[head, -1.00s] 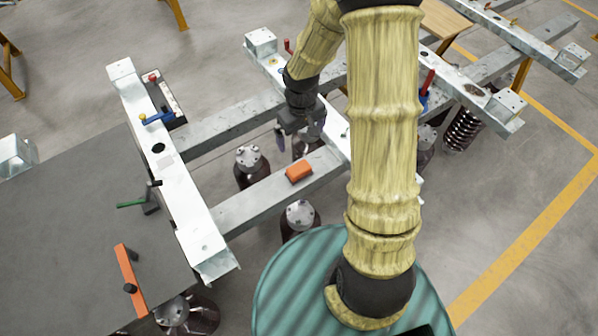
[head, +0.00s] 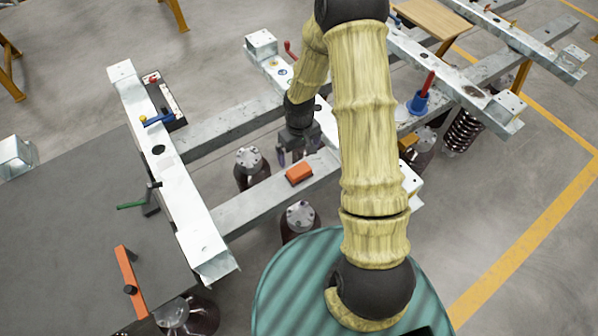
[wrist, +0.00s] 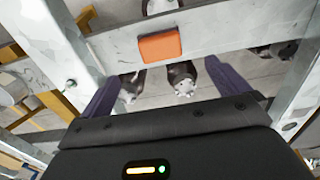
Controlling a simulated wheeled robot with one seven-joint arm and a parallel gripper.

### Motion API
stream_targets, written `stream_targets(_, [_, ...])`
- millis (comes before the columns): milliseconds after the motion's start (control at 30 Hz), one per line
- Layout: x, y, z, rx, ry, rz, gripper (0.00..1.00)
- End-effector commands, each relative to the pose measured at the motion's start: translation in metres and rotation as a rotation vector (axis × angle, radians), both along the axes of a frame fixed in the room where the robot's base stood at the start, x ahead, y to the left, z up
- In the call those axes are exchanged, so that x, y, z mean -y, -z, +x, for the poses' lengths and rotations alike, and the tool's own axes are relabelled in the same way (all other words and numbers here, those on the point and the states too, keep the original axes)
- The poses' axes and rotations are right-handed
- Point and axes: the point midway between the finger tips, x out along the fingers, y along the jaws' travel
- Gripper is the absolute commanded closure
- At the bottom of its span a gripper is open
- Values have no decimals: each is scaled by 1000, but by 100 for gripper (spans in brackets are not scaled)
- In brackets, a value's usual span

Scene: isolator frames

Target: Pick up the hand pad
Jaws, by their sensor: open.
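The hand pad looks to be the small orange block (head: 299,174) lying on the grey cross beam (head: 262,197) in the head view. In the wrist view the orange block (wrist: 160,46) shows ahead, roughly centred between my fingers but beyond their tips. My gripper (head: 292,156) is open and empty, just behind the block in the head view and apart from it. In the wrist view both purple fingers of my gripper (wrist: 163,78) are spread wide. Nothing hides the block.
White side beams (head: 180,185) frame the cross beam. Dark insulators with metal caps (head: 300,215) stand below. A grey table (head: 75,230) at left holds an orange-handled tool (head: 128,270). A blue stand with a red handle (head: 421,98) is at right.

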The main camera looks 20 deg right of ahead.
Motion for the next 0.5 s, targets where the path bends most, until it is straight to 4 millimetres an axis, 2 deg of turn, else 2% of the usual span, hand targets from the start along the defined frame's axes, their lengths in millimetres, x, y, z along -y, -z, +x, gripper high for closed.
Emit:
stream_targets(300, [0,49,0,-2,0,-1,0])
stream_targets(500, [0,59,0,1,0,0,0])
